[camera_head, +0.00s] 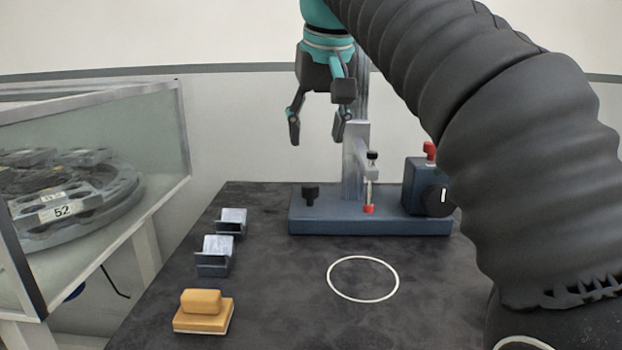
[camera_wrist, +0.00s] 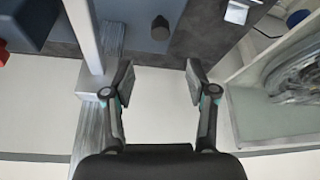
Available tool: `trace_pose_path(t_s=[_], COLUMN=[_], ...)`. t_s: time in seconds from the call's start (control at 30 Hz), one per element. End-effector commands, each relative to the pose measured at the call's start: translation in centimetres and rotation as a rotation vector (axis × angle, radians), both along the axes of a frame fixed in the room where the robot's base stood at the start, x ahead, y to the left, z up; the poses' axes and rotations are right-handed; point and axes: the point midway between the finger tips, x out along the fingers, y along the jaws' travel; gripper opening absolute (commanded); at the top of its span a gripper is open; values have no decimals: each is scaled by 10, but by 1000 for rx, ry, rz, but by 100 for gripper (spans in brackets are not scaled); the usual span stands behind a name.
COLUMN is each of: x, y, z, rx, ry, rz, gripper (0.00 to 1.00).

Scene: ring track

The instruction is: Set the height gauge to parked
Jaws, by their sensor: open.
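The height gauge has a blue base (camera_head: 330,213) at the back of the dark table, with an upright metal column (camera_head: 352,175) on it. A carriage on the column carries a small black-topped, red-tipped probe (camera_head: 371,185). A black knob (camera_head: 310,193) stands on the base's left. At its right is a blue box (camera_head: 415,182) with a black dial (camera_head: 438,200) and a red part on top (camera_head: 430,150). My gripper (camera_head: 318,130) is open and empty, above the base and left of the column. In the wrist view, the column (camera_wrist: 88,35) passes left of my open fingers (camera_wrist: 158,78).
Two small metal blocks (camera_head: 215,257) and a yellow block (camera_head: 203,312) lie along the table's left side. A white ring (camera_head: 363,279) marks the table's front middle. A glass-sided case (camera_head: 155,140) with a round carousel (camera_head: 80,200) stands at left.

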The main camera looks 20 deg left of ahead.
Motion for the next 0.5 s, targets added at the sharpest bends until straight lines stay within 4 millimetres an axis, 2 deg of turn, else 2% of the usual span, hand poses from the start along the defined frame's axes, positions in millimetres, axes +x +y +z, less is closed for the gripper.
trace_pose_path(t_s=[0.5], x=[28], y=[16], z=[-80], rx=[-2], ry=[2], rz=[1], gripper=[57])
